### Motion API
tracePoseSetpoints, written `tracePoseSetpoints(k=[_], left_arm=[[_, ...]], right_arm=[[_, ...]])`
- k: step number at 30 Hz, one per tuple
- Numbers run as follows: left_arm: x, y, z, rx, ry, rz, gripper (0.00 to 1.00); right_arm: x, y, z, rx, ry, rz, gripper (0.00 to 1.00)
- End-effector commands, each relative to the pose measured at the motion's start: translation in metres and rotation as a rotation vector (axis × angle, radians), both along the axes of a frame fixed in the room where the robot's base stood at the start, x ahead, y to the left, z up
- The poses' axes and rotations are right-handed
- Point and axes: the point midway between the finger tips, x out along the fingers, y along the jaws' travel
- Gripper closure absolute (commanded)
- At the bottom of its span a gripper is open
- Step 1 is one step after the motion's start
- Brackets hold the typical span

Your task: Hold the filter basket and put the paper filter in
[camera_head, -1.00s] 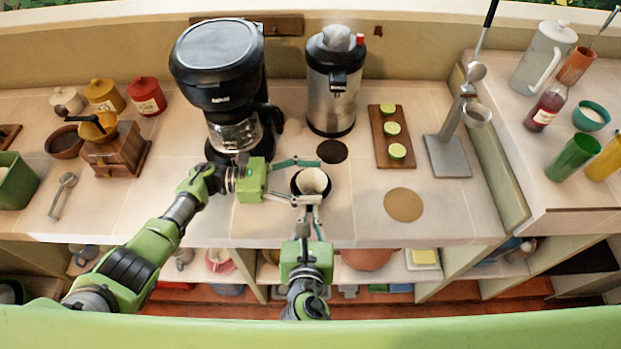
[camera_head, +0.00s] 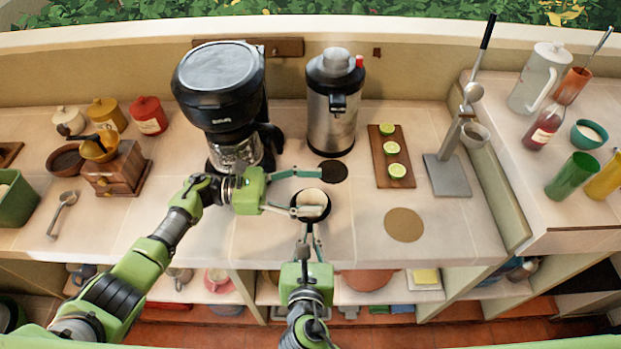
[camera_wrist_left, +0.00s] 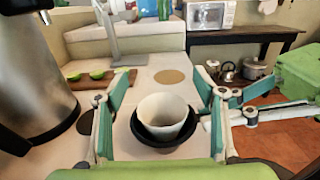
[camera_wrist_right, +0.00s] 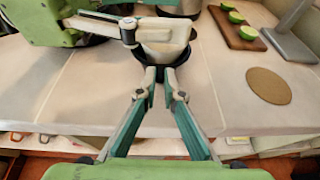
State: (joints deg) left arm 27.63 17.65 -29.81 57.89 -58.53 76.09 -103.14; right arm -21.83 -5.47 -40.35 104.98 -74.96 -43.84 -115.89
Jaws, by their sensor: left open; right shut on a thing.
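The dark filter basket (camera_head: 326,206) is held above the counter near its front edge. My right gripper (camera_head: 312,226) is shut on its near side; the grip also shows in the right wrist view (camera_wrist_right: 160,73). The white paper filter (camera_head: 314,197) sits in the basket and sticks up above the dark rim, as the left wrist view shows (camera_wrist_left: 163,112). How deep it sits is hidden. My left gripper (camera_head: 321,192) is open. One finger lies behind the filter and the other crosses in front of it in the head view; in the left wrist view they stand on either side.
The black coffee maker (camera_head: 218,85) stands behind my left gripper, with a steel flask (camera_head: 331,110) to its right. A board with lime slices (camera_head: 381,160), a round cork mat (camera_head: 404,225) and a press stand (camera_head: 448,172) lie further right. The counter around the mat is clear.

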Motion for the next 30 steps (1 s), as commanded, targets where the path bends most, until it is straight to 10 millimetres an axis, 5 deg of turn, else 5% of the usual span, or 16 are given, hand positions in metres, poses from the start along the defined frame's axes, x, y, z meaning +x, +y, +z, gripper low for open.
tracePoseSetpoints(k=[18,29,30], left_arm=[[0.0,0.0,0.037,0.001,0.0,0.0,0.37],[0.0,0.0,0.042,0.0,0.001,0.0,0.37],[0.0,0.0,0.042,0.0,0.001,0.0,0.37]], right_arm=[[0.0,0.0,0.0,0.0,-0.001,0.0,1.0],[0.0,0.0,0.0,0.0,-0.001,0.0,1.0],[0.0,0.0,0.0,0.0,-0.001,0.0,0.9]])
